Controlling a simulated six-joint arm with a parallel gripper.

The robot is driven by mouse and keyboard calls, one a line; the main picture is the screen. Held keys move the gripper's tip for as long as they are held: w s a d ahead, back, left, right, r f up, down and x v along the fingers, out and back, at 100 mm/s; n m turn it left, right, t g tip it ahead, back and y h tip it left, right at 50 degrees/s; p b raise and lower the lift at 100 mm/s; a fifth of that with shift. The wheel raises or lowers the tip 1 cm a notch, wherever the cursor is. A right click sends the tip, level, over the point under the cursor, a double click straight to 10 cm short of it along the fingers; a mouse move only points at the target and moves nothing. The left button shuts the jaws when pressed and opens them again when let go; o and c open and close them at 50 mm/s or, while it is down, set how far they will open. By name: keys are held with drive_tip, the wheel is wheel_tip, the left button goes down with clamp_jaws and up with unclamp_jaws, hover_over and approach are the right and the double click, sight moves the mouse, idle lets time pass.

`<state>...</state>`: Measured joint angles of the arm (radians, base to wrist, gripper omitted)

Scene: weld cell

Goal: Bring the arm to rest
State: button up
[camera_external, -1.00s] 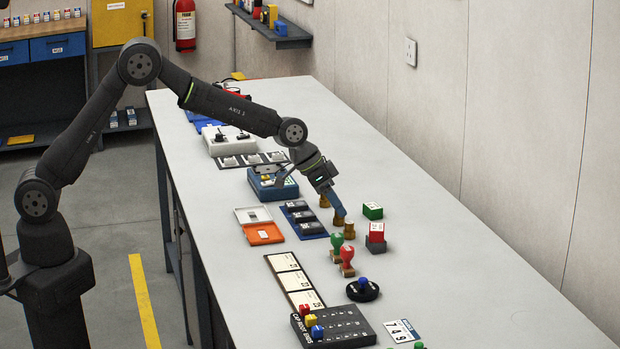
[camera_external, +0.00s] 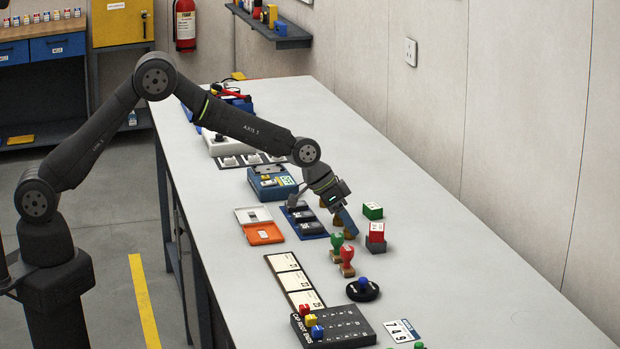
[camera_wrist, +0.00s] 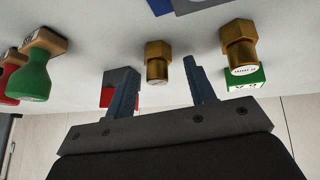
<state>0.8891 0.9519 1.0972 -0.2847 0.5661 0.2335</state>
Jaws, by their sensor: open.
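My gripper (camera_external: 347,222) is low over the right middle of the long grey table (camera_external: 440,250). Its two blue fingers stand apart in the wrist view (camera_wrist: 163,82). A brass stamp (camera_wrist: 157,62) shows between the fingers in that view, and I cannot tell how far from them it is. A second brass stamp (camera_wrist: 239,45) stands to the right, outside the fingers, with a green block (camera_wrist: 246,82) close to it. In the outside view the gripper hides most of the brass stamps. Nothing is visibly held.
Green (camera_external: 337,242) and red (camera_external: 347,255) handled stamps stand close to the gripper. Also near are a green block (camera_external: 372,211), a red block on a dark base (camera_external: 376,232), a blue tray with black pads (camera_external: 311,228) and an orange box (camera_external: 262,235). The table's right side is clear.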

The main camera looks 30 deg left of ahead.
wheel_tip(320, 180, up, 4)
drive_tip(key=shift+d+f, duration=0.1)
drive_tip(key=shift+d, duration=0.05)
drive_tip(key=s+r, duration=0.2)
drive_tip(key=s, duration=0.1)
drive_tip(key=s+d+r, duration=0.1)
drive_tip(key=s+r, duration=0.1)
drive_tip(key=s, duration=0.2)
drive_tip(key=s+r, duration=0.2)
drive_tip(key=s, duration=0.2)
drive_tip(key=shift+s+d+r, duration=0.2)
drive_tip(key=shift+s+r, duration=0.05)
drive_tip(key=shift+r, duration=0.15)
drive_tip(key=s+d+m+g, duration=0.1)
drive_tip(key=s+d+m, duration=0.15)
drive_tip(key=d, duration=0.55)
drive_tip(key=s+d+m+g, duration=0.1)
drive_tip(key=s+d, duration=0.3)
drive_tip(key=d, duration=0.4)
drive_tip(key=shift+h, duration=0.3)
drive_tip(key=shift+w+d+f, duration=0.2)
drive_tip(key=shift+w+f, duration=0.7)
drive_tip(key=shift+w, duration=0.4)
drive_tip(key=shift+w+d+f, duration=0.2)
drive_tip(key=shift+w+f, duration=0.65)
drive_tip(key=shift+w, duration=0.4)
drive_tip(key=shift+w+d+f, duration=0.2)
drive_tip(key=shift+w+f, duration=0.7)
drive_tip(key=shift+w, duration=0.4)
